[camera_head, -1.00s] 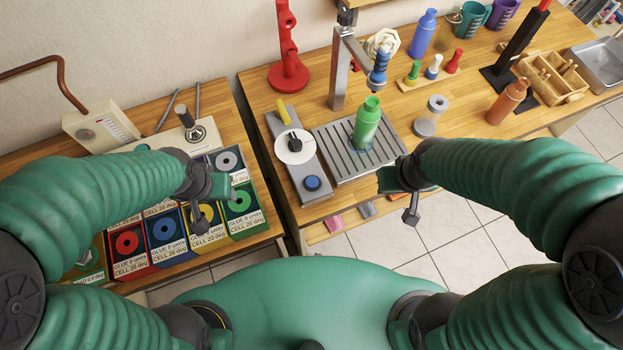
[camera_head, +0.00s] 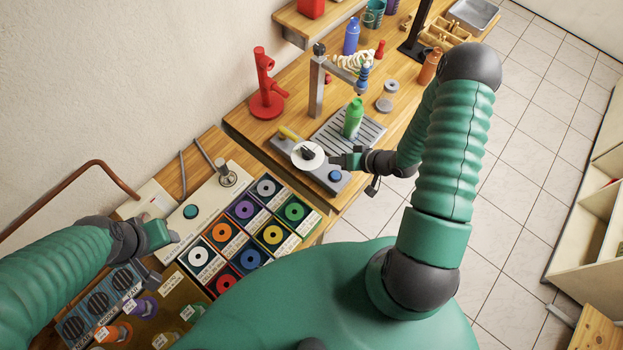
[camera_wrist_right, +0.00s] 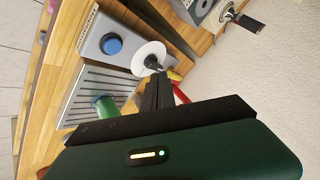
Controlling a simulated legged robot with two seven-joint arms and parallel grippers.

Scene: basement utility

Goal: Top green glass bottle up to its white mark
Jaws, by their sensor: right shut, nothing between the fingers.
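The green bottle (camera_head: 353,118) stands upright on the slatted metal tray (camera_head: 371,134), below a blue nozzle (camera_head: 363,76) on a grey post. I cannot make out its white mark. Beside the tray, a grey control box (camera_head: 322,181) carries a white dial with a black pointer (camera_head: 308,154) and a blue button (camera_head: 335,176). My right gripper (camera_head: 340,160) is shut and empty at the dial's right side. In the right wrist view its fingers (camera_wrist_right: 160,88) point at the dial (camera_wrist_right: 149,57); contact is unclear. My left gripper (camera_head: 158,254) hangs over the left bench, its jaws unclear.
A bench with coloured, labelled cells (camera_head: 243,209) lies to the left. A red stand (camera_head: 267,99) is behind the control box. Tiled floor is open at right.

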